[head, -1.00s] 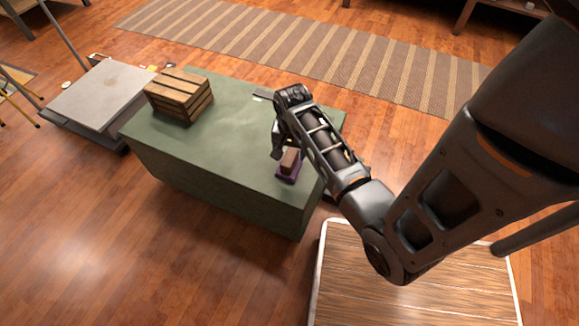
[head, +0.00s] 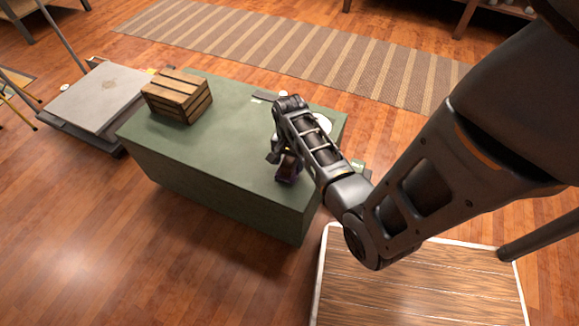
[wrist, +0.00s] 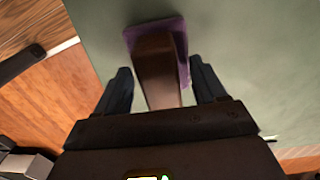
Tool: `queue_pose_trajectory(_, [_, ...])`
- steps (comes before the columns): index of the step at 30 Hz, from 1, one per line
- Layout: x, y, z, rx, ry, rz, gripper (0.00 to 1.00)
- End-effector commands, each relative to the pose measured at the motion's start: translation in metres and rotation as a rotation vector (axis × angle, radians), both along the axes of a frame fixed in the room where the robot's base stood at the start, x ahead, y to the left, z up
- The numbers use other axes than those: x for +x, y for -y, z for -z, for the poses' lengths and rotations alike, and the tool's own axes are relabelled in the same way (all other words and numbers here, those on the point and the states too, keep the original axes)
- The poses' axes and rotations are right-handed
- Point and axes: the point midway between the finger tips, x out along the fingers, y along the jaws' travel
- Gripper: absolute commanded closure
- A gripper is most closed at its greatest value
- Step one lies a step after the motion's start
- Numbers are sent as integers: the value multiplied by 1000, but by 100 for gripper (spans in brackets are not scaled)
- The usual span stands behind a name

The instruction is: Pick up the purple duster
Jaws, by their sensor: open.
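The purple duster has a brown wooden handle block on a purple base. It lies on the green table (head: 215,130) near its front right edge. In the wrist view the duster (wrist: 157,70) is between the two dark fingers of my gripper (wrist: 160,88), with some room on each side. In the head view the duster (head: 288,168) is partly hidden by my gripper (head: 278,152), which is just above and beside it. My gripper is open and holds nothing.
A wooden crate (head: 178,96) stands on the back left of the table. A round white thing (head: 323,122) lies behind my arm on the table. A grey platform (head: 95,97) is left of the table. A wooden-topped surface (head: 420,285) with a pale rim is at the front right.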

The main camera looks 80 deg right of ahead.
Motion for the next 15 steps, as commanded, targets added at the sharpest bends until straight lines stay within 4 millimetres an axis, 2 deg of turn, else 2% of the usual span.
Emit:
queue_pose_trajectory(5, [0,0,0,0,0,0,30])
queue_pose_trajectory(15, [0,0,0,0,1,-1,61])
